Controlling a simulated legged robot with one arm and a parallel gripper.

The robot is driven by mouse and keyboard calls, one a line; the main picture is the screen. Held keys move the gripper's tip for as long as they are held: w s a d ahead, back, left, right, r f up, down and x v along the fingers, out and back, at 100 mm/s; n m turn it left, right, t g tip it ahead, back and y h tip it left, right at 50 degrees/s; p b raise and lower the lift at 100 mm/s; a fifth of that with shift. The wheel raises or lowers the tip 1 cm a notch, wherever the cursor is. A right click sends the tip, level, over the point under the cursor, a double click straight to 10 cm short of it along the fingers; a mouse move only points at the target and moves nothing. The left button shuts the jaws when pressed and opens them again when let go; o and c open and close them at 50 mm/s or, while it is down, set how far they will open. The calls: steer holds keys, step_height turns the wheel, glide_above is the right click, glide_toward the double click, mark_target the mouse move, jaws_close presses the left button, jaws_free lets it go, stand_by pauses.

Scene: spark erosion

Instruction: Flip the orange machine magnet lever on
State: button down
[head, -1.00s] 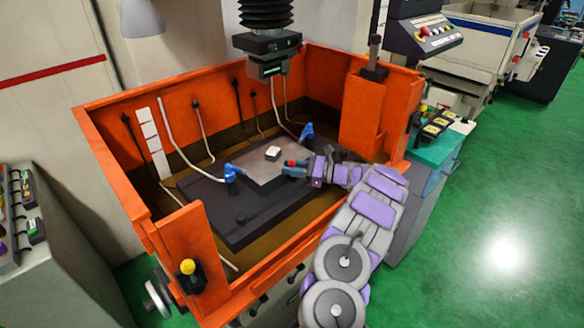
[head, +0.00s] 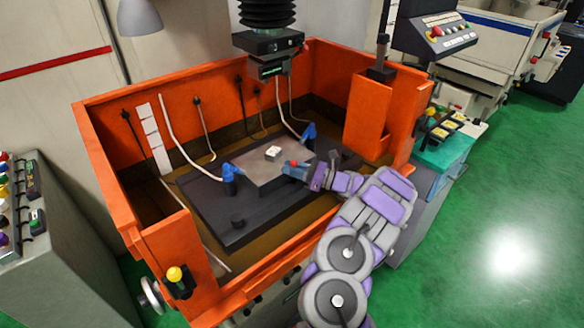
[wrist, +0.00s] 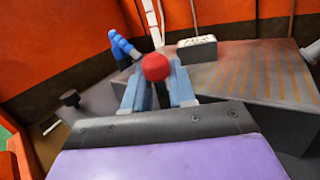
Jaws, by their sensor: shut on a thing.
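The magnet lever shows as a red round knob (wrist: 156,67) in the wrist view, between the two blue fingers of my gripper (wrist: 158,85). The fingers are shut on the lever just below the knob. In the head view the red knob (head: 294,163) is small, at the tip of my gripper (head: 294,171), beside the front edge of the grey magnet plate (head: 262,188). The lever's shaft is mostly hidden by the fingers. The orange machine tank (head: 115,190) surrounds the plate, and my arm reaches in over its front right side.
A small white block (head: 272,153) sits on the plate. Blue nozzles (head: 229,176) with pale hoses stand nearby. The machine head (head: 268,45) hangs above the back of the tank. A yellow-knobbed lever (head: 174,274) is on the front left wall. Green floor is open at right.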

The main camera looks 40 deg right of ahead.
mark_target(295, 161)
steer(key=c, duration=1.4)
jaws_free()
steer(key=shift+w+d+r+y, duration=0.1)
steer(key=shift+r+y, duration=0.2)
steer(key=shift+r, duration=0.25)
steer(key=shift+o, duration=0.9)
steer(key=shift+d, duration=0.2)
steer(key=shift+o, duration=0.8)
steer(key=shift+s+d, duration=0.15)
steer(key=shift+s, duration=0.1)
steer(key=shift+o, duration=0.5)
steer(key=shift+w+f, duration=0.1)
steer(key=shift+f, duration=0.1)
steer(key=shift+a+f, duration=0.1)
steer(key=shift+a, duration=0.15)
steer(key=shift+a+r, duration=0.2)
steer(key=shift+r, duration=0.2)
steer(key=r, duration=0.2)
steer(key=r+p, duration=0.1)
steer(key=shift+d, duration=0.25)
steer(key=s+a+p, duration=0.1)
steer(key=s+a, duration=0.2)
steer(key=s, duration=0.4)
steer(key=s+a+r+p, duration=0.1)
steer(key=s+a, duration=0.3)
steer(key=s, duration=0.3)
steer(key=shift+a, duration=0.15)
